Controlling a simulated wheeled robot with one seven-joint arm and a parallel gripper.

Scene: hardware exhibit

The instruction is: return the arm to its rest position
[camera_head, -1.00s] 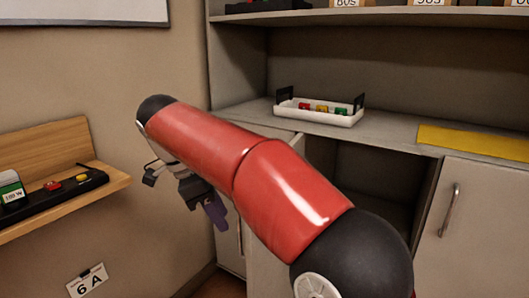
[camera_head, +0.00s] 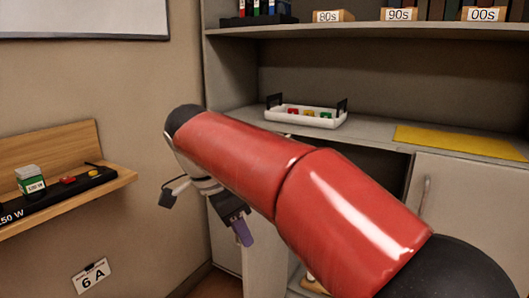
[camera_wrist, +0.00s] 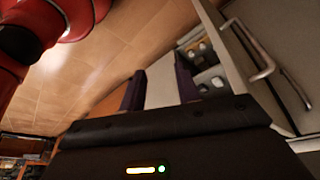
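My red arm (camera_head: 240,152) reaches across the middle of the head view, bent at the elbow. My gripper hangs below its far end, and a purple finger (camera_head: 242,232) shows in front of the cabinet. In the wrist view, my gripper (camera_wrist: 160,85) has its two purple fingers apart, with a pale surface seen between them. I see nothing held. The fingertips are partly dark against the cabinet.
A white tray (camera_head: 275,114) with small coloured pieces stands on the counter, near a yellow mat (camera_head: 460,142). A wooden wall shelf (camera_head: 122,178) is at left. A cabinet door with a handle (camera_head: 425,195) is at right. An open compartment (camera_wrist: 205,75) holds several small items.

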